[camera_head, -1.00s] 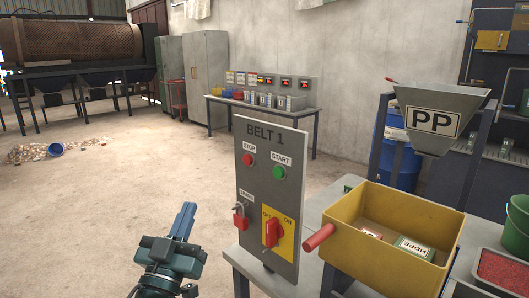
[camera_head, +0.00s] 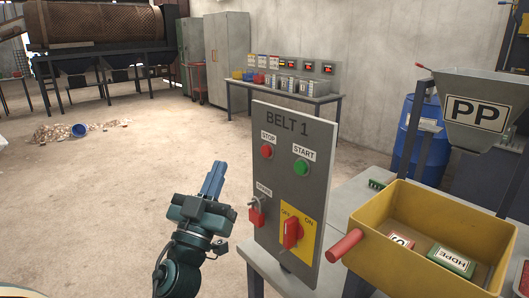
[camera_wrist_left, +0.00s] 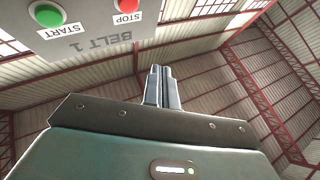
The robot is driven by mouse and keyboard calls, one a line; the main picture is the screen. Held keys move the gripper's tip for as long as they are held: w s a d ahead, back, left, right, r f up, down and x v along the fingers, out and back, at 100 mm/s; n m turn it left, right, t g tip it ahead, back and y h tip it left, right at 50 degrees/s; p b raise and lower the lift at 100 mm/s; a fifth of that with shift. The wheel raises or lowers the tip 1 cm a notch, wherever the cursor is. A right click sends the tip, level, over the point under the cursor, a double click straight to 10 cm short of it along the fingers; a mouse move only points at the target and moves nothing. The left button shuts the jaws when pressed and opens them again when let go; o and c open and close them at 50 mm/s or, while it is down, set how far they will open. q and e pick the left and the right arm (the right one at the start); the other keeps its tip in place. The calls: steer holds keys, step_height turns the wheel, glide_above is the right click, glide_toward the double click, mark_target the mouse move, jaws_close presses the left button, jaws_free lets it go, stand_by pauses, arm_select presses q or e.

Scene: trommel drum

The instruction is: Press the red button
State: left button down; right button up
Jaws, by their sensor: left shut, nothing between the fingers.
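The red STOP button (camera_head: 266,151) is on the upper left of the grey BELT 1 panel (camera_head: 282,125), with the green START button (camera_head: 301,167) to its right. In the left wrist view the red button (camera_wrist_left: 127,5) shows at the top edge and the green button (camera_wrist_left: 47,14) at the top left, upside down. My left gripper (camera_head: 214,181) is shut and empty, fingers pointing up, left of the panel and apart from it. Its fingers also show in the left wrist view (camera_wrist_left: 161,86). My right gripper is not in view.
A red padlock (camera_head: 257,215) and a red rotary switch (camera_head: 292,233) are lower on the panel. Open floor lies left of my gripper.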

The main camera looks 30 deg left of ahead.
mark_target(266, 151)
arm_select(q)
steer(key=w+d+b, duration=0.1)
steer(key=w+d, duration=0.2)
steer(key=w, duration=0.4)
steer(key=shift+w, duration=0.15)
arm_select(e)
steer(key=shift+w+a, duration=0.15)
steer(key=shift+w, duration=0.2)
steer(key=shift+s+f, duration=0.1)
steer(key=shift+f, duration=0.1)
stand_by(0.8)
arm_select(q)
steer(key=shift+w, duration=0.15)
stand_by(0.5)
steer(key=shift+w+d, duration=0.15)
steer(key=shift+w, duration=0.1)
steer(key=shift+w+d+b, duration=0.2)
steer(key=shift+w+b, duration=0.1)
steer(key=shift+w, duration=0.1)
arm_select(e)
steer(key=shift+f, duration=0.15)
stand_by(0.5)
arm_select(q)
steer(key=shift+s, duration=0.1)
steer(key=shift+s+a+p, duration=0.35)
steer(key=shift+s, duration=0.35)
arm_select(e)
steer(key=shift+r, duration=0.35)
